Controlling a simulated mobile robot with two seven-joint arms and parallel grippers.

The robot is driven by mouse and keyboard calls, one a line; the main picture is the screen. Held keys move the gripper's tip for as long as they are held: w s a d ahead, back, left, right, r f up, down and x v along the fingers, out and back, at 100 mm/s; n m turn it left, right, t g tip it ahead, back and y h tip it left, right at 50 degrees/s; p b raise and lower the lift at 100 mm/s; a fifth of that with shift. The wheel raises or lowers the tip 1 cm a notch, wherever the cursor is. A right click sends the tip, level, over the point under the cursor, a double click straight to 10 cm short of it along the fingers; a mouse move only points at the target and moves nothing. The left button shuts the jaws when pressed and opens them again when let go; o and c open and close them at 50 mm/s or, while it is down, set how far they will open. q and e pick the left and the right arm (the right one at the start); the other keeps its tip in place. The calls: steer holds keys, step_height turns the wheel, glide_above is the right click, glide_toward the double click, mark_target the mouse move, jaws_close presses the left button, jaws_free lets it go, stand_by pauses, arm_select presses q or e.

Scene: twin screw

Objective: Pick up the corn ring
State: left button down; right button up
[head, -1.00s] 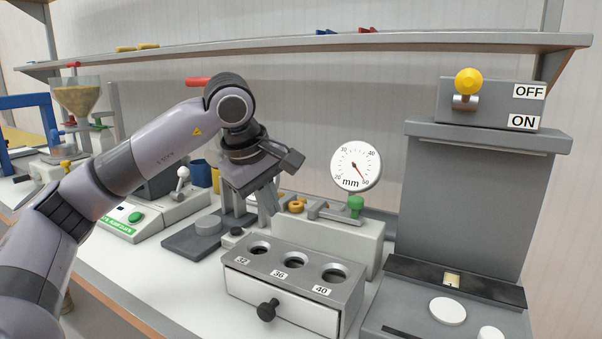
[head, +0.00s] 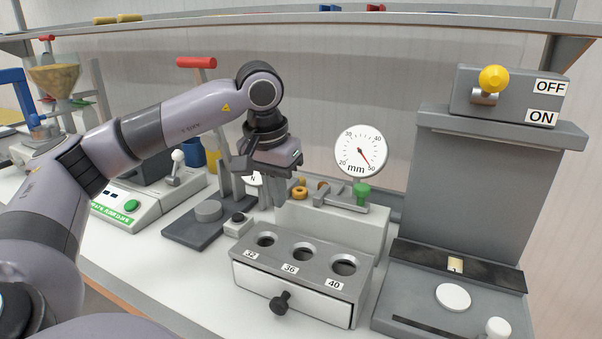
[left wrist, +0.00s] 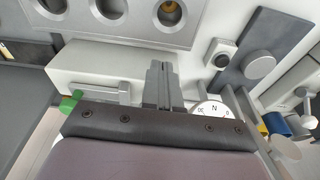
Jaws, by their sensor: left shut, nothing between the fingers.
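A small yellow-orange ring (head: 300,193), which looks like the corn ring, is at the left end of the light grey gauge block (head: 340,226). My left gripper (head: 279,199) points down just left of it in the head view, shut and empty. In the left wrist view the closed fingers (left wrist: 160,78) hang beside the gauge block (left wrist: 85,62). I cannot make out the ring by the block there. A yellowish thing (left wrist: 170,6) shows inside one hole of the sorting box at the top edge; I cannot tell what it is. My right gripper is not in view.
The grey sorting box (head: 300,268), with holes marked 32, 36 and 40, stands in front of the block. The dial (head: 360,151) and green knob (head: 362,196) rise behind it. A press with a red handle (head: 196,62) stands left, a tall grey machine (head: 470,190) right.

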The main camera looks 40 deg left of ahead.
mark_target(298, 191)
arm_select(q)
steer(key=w, duration=0.3)
steer(key=w+a+p, duration=0.1)
steer(key=w, duration=0.2)
steer(key=w+a+p, duration=0.1)
steer(key=w, duration=0.1)
steer(key=shift+w+a+r, duration=0.1)
steer(key=shift+w+a, duration=0.15)
steer(key=shift+w, duration=0.15)
steer(key=shift+w+a+f, duration=0.1)
steer(key=shift+w+f, duration=0.1)
steer(key=shift+s+f, duration=0.1)
steer(key=shift+f, duration=0.6)
steer(key=shift+f, duration=0.1)
steer(key=shift+s, duration=0.1)
steer(key=shift+s+d+f, duration=0.1)
steer(key=shift+s+d, duration=0.25)
steer(key=shift+s, duration=0.3)
